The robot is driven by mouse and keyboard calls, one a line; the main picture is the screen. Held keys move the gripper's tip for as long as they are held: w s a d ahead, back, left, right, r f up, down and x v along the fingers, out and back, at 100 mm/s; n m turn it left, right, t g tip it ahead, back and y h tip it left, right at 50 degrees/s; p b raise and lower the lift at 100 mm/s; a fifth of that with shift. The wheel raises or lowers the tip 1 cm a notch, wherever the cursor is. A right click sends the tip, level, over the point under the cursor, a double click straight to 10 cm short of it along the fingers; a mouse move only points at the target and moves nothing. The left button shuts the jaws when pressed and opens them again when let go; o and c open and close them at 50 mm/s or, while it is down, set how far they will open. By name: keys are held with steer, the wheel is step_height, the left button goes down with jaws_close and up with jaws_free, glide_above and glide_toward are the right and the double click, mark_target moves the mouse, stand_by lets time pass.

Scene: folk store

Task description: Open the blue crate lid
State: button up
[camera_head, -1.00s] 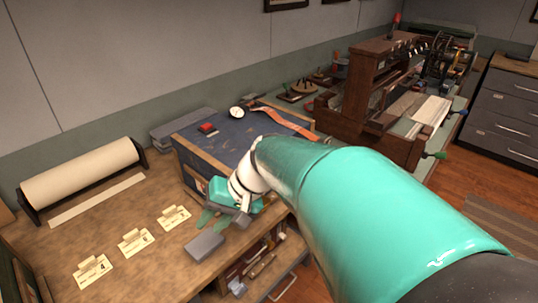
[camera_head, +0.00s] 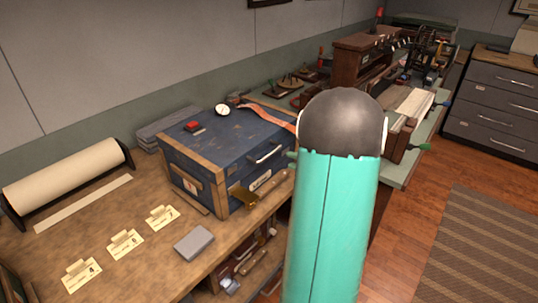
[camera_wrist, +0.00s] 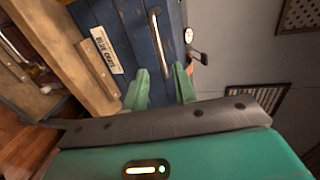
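The blue crate (camera_head: 225,135) with wooden trim stands on the workbench, its lid down. A pale bar handle (camera_head: 266,154) is at the lid's front edge. In the wrist view the handle (camera_wrist: 159,45) lies ahead of my gripper (camera_wrist: 161,78), roughly in line with the gap between the fingers. The two green fingers are apart with nothing visible between them. The handle's near end is close to the fingertips; whether they touch is unclear. In the head view my arm hides most of my gripper.
On the lid lie a red block (camera_head: 193,126), a white dial (camera_head: 222,109) and an orange strap (camera_head: 270,116). A paper roll (camera_head: 65,178), several tags and a grey box (camera_head: 194,243) are on the bench. A wooden cabinet (camera_head: 362,60) stands behind right.

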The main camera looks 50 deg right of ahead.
mark_target(269, 153)
steer(key=x, duration=1)
steer(key=shift+w, duration=0.2)
jaws_close()
